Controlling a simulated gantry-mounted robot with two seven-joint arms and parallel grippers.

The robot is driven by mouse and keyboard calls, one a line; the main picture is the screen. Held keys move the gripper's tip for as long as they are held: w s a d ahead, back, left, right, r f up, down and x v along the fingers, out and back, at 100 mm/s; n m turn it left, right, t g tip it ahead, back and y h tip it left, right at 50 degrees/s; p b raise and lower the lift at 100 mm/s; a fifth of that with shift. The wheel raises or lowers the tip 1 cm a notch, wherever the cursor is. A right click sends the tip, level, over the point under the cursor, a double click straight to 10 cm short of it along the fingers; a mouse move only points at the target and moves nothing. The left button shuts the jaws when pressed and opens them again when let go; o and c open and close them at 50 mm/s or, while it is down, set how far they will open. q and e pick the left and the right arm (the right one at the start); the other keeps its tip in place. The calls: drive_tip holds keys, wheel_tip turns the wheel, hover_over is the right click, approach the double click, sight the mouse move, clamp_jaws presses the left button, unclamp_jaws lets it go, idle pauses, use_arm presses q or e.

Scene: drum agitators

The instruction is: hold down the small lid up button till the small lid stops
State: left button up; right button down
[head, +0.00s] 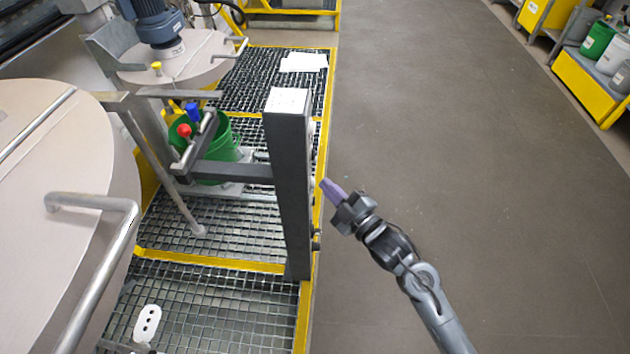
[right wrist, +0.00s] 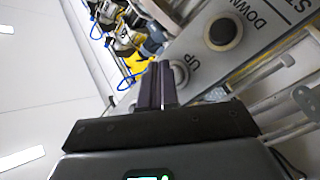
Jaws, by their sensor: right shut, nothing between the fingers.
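My right gripper (head: 328,187) is shut and empty, with its purple fingers pointing at the right-hand face of the dark control post (head: 290,170). In the right wrist view its fingertips (right wrist: 160,68) lie over the grey button panel (right wrist: 205,62), beside the UP label (right wrist: 180,73). The button at that label is hidden behind the fingers; I cannot tell whether they touch or press it. A round dark button (right wrist: 222,32) sits by the DOWN label. In the head view a round pale lid (head: 205,68) with a blue motor is at the back left. My left gripper is not in view.
A larger pale lid (head: 50,240) with bent handles fills the left. A green bucket (head: 222,140) with coloured-capped tools stands behind the post. The grated platform (head: 205,310) has a yellow edge. The grey floor (head: 450,110) to the right is clear.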

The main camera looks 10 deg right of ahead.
drive_tip(key=shift+s+d, duration=0.15)
drive_tip(key=shift+d, duration=0.25)
drive_tip(key=shift+s+d+p, duration=0.25)
drive_tip(key=shift+d+p, duration=0.1)
drive_tip(key=shift+d, duration=0.45)
drive_tip(key=shift+s+d+p, duration=0.25)
drive_tip(key=shift+d+p, duration=0.1)
drive_tip(key=shift+d, duration=0.4)
drive_tip(key=shift+s+d+p, duration=0.25)
drive_tip(key=shift+d+p, duration=0.1)
drive_tip(key=shift+d, duration=0.45)
